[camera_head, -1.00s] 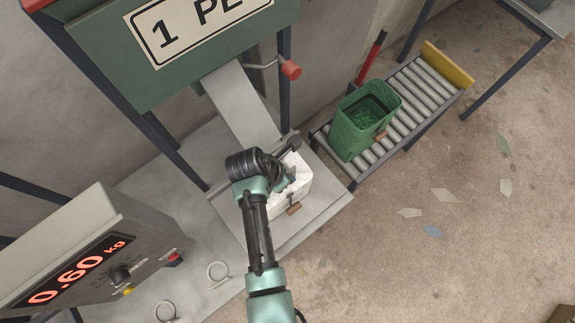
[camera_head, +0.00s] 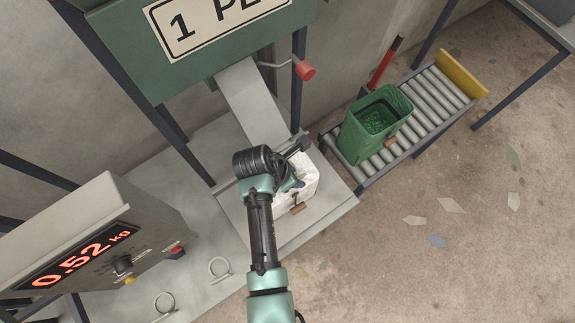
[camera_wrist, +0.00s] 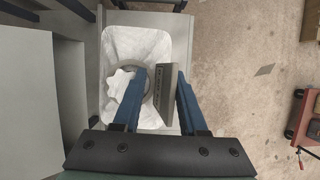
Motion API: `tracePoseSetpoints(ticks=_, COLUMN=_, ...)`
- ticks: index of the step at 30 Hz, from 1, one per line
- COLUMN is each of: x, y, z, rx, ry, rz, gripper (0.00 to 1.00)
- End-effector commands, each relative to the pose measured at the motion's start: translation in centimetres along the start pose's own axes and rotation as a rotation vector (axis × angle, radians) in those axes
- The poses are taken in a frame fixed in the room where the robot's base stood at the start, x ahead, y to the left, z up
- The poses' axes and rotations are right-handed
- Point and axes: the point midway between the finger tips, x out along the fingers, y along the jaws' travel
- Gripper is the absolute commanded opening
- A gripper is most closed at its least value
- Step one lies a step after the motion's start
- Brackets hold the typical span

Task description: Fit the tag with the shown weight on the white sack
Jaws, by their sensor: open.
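In the wrist view the white sack (camera_wrist: 132,38) lies beyond my fingers. The tag (camera_wrist: 166,84), a grey plate with small unreadable marks and a ring, is between my blue fingers at the sack. My gripper (camera_wrist: 160,72) is open, with a gap between the tag and the right finger. In the head view my wrist hides the fingers and tag. The weight display (camera_head: 82,258) reads 0.52 kg.
Two grey rings (camera_head: 219,267) (camera_head: 166,303) lie on the bench. A green sack (camera_head: 368,130) stands on the roller conveyor (camera_head: 430,98) to the right. The chute (camera_head: 250,105) and a red-knobbed lever (camera_head: 305,71) are close above my wrist. Open floor lies at right.

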Motion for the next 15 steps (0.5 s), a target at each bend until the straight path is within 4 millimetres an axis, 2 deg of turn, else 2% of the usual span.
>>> tracePoseSetpoints(ticks=5, x=-2.7, y=0.2, z=0.0, rx=-0.001, ry=-0.002, rz=0.008, gripper=0.43)
tracePoseSetpoints(ticks=15, x=-9.6, y=0.1, z=0.0, rx=0.002, ry=-0.002, rz=0.006, gripper=0.43)
